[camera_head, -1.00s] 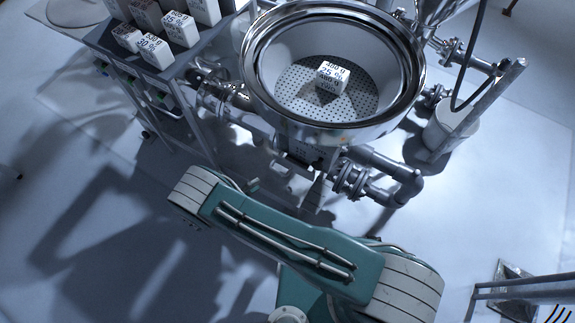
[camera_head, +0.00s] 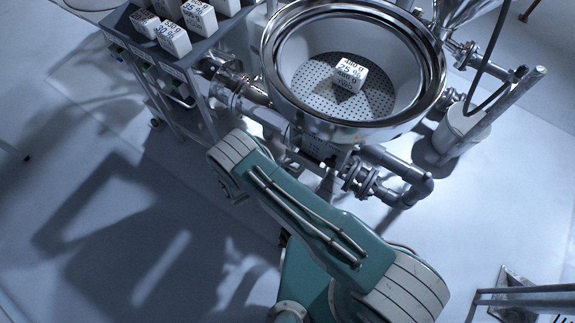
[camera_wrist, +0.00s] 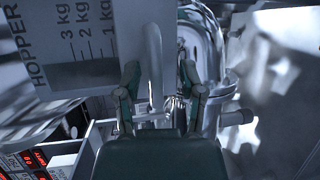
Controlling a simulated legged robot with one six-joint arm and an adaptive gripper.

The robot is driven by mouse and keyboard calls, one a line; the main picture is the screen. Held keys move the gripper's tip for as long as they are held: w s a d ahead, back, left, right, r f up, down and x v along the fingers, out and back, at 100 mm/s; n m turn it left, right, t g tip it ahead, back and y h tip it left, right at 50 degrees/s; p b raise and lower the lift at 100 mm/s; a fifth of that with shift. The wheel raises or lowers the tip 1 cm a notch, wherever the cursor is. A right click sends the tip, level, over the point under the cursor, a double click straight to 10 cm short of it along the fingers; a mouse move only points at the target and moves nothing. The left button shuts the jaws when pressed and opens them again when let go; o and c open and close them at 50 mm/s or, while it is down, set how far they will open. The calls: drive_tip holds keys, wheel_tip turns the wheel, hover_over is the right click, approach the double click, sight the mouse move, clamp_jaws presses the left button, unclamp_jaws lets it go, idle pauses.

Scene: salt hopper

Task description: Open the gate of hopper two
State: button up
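A hopper panel (camera_wrist: 85,40) marked "HOPPER" with a kg scale fills the upper left of the wrist view; its number is not visible. My gripper (camera_wrist: 160,95) is open, its two green fingers apart. A pale upright bar (camera_wrist: 154,60) shows beyond and between the fingers; I cannot tell whether it is the gate handle or whether anything touches it. In the head view my gripper is hidden behind my teal arm, below the wide steel bowl (camera_head: 275,75). No gate is clearly identifiable.
A white block (camera_head: 349,72) lies on the bowl's perforated floor. A rack (camera_head: 185,70) with several white blocks stands at left. Pipes (camera_head: 385,180) run below the bowl. Red displays (camera_wrist: 38,160) show at lower left in the wrist view. The floor at left is clear.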

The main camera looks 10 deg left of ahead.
drive_tip(key=shift+d, duration=0.1)
drive_tip(key=c, duration=0.5)
drive_tip(key=shift+d, duration=0.15)
clamp_jaws()
drive_tip(key=shift+d, duration=0.15)
drive_tip(key=s+a, duration=0.2)
drive_tip(key=s, duration=0.5)
drive_tip(key=shift+s+a, duration=0.2)
drive_tip(key=shift+a, duration=0.2)
drive_tip(key=shift+f, duration=0.1)
drive_tip(key=o, duration=0.6)
unclamp_jaws()
drive_tip(key=shift+c, duration=0.2)
drive_tip(key=shift+a, duration=0.15)
